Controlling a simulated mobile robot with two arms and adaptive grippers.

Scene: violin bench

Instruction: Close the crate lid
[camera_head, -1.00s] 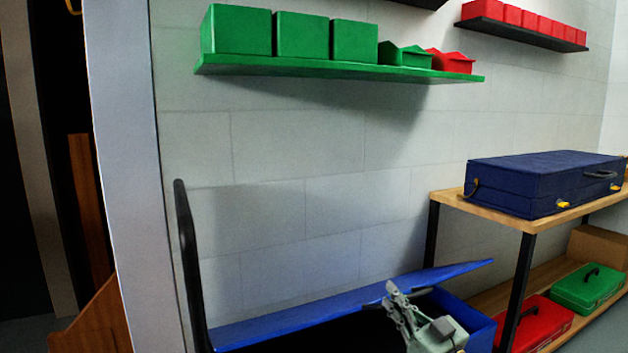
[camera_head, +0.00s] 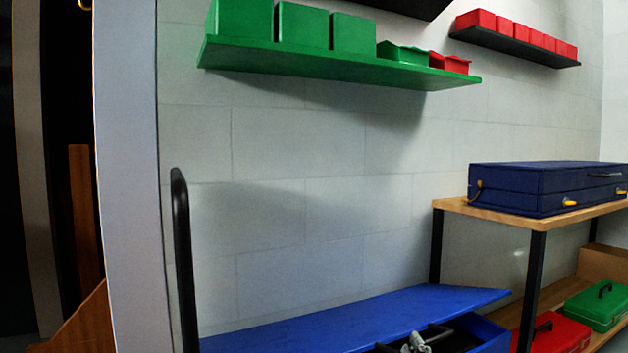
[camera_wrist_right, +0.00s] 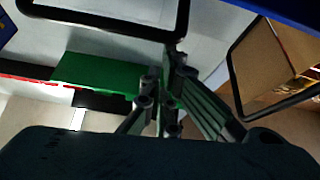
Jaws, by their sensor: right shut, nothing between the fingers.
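The blue crate (camera_head: 492,343) stands low at the bottom of the head view, cut off by the lower edge. Its blue lid (camera_head: 350,315) slants above the back of the crate and is partly open; a dark gap shows below its front edge. My right gripper (camera_head: 415,343) is at the bottom edge, in front of that gap and just below the lid; I cannot tell whether it touches the lid. In the right wrist view its fingers (camera_wrist_right: 170,75) are together and empty. A blue surface in that view's upper right corner is too cropped to identify. My left gripper is not in view.
A wooden-topped table (camera_head: 500,215) with a blue case (camera_head: 545,188) stands close right of the crate. A red box (camera_head: 555,335) and a green box (camera_head: 597,305) sit on its lower shelf. A black upright bar (camera_head: 182,260) stands left. A green wall shelf (camera_head: 340,70) hangs above.

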